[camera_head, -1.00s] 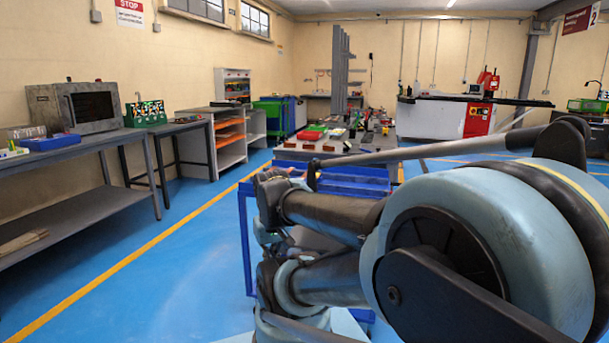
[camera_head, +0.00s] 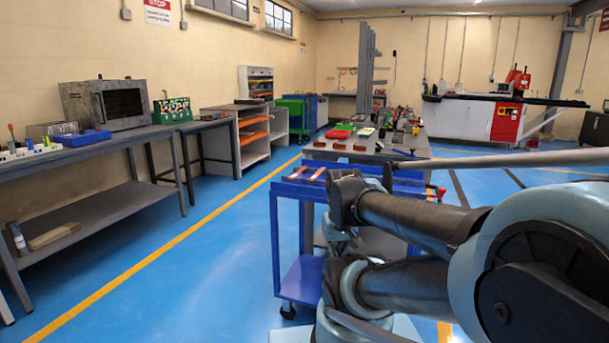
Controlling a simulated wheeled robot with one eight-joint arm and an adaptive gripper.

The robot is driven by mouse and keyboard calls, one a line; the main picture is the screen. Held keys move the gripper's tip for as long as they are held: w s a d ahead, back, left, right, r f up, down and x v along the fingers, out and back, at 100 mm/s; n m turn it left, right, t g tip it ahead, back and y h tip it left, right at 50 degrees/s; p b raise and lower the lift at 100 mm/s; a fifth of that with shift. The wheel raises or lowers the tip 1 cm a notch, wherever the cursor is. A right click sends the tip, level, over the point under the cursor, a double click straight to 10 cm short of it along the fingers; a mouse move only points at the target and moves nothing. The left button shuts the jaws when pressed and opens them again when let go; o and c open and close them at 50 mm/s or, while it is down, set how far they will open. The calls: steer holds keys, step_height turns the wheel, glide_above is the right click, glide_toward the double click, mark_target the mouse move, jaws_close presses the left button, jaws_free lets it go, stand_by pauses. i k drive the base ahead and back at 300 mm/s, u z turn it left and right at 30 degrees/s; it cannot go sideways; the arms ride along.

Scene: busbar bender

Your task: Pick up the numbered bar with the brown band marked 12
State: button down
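A blue cart (camera_head: 283,187) stands just left of my folded arm. Two thin brownish bars lie on its top, a left bar (camera_head: 297,172) and a right bar (camera_head: 318,174). They are too small for me to read any number or tell a band. My arm hides much of the cart's right side. I cannot pick out the bar marked 12. My gripper cannot be seen in this view; only links of my arm show at the right.
Behind the cart, a grey table (camera_head: 385,155) bears brown blocks (camera_head: 338,146), a red tray (camera_head: 342,131) and several tools. A workbench (camera_head: 90,215) with an oven (camera_head: 105,104) lines the left wall. The blue floor (camera_head: 190,270) between bench and cart is clear.

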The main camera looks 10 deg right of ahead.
mark_target(302, 169)
steer(key=i, duration=0.95)
steer(key=u, duration=0.05)
